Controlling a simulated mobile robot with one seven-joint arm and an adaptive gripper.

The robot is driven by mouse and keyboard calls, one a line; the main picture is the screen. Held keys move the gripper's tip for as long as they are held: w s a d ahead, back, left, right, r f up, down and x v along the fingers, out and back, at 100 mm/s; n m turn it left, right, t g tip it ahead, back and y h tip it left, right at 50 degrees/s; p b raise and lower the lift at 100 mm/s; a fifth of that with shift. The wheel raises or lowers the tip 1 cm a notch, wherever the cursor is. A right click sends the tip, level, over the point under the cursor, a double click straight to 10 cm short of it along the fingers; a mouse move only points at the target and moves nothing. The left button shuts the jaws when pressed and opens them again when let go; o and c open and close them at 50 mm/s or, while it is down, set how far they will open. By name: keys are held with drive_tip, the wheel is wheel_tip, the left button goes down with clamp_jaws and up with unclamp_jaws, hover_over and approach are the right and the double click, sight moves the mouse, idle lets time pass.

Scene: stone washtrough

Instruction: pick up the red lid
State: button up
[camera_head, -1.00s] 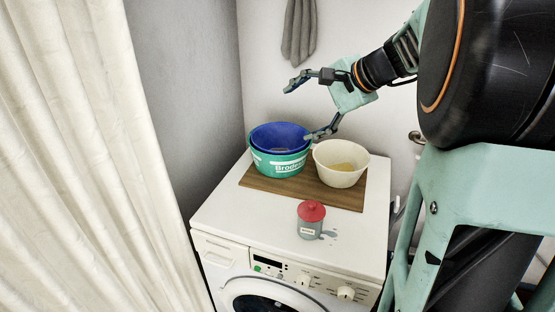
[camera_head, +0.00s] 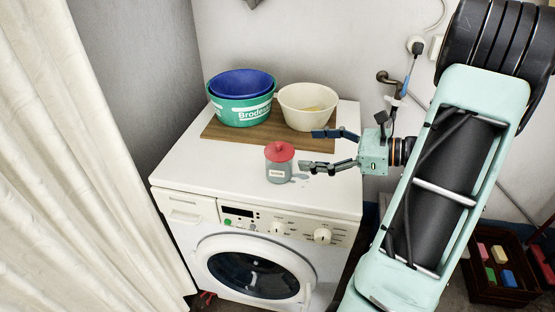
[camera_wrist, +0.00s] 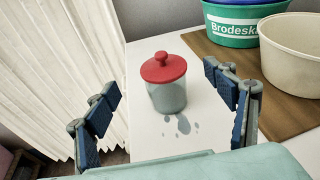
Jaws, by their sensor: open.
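The red lid (camera_head: 280,151) with a small round knob sits on a grey, see-through jar (camera_head: 279,172) with a small pale label. The jar stands upright on the white top of the washing machine, near its front edge. In the wrist view the red lid (camera_wrist: 163,67) is on the jar (camera_wrist: 168,96), ahead of and between my two fingers. My gripper (camera_head: 308,150) is open and empty, to the right of the jar, with its fingers pointing left towards it. In the wrist view my gripper (camera_wrist: 165,108) shows wide-spread blue-padded fingers, apart from the lid.
A wooden board (camera_head: 218,131) behind the jar bears a green tub (camera_head: 240,112) with a blue bowl (camera_head: 241,83) in it, and a cream bowl (camera_head: 307,105). Grey spots mark the white top (camera_head: 190,164) beside the jar. A pale curtain (camera_head: 75,170) hangs at left.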

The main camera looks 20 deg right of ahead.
sight(281, 148)
drive_tip(key=shift+m+t, duration=0.5)
drive_tip(key=shift+m, duration=0.2)
drive_tip(key=x, duration=0.6)
drive_tip(key=b+x, duration=0.1)
drive_tip(key=x, duration=0.2)
drive_tip(key=shift+a+f, duration=0.15)
drive_tip(key=shift+f, duration=0.3)
drive_tip(key=c, duration=1)
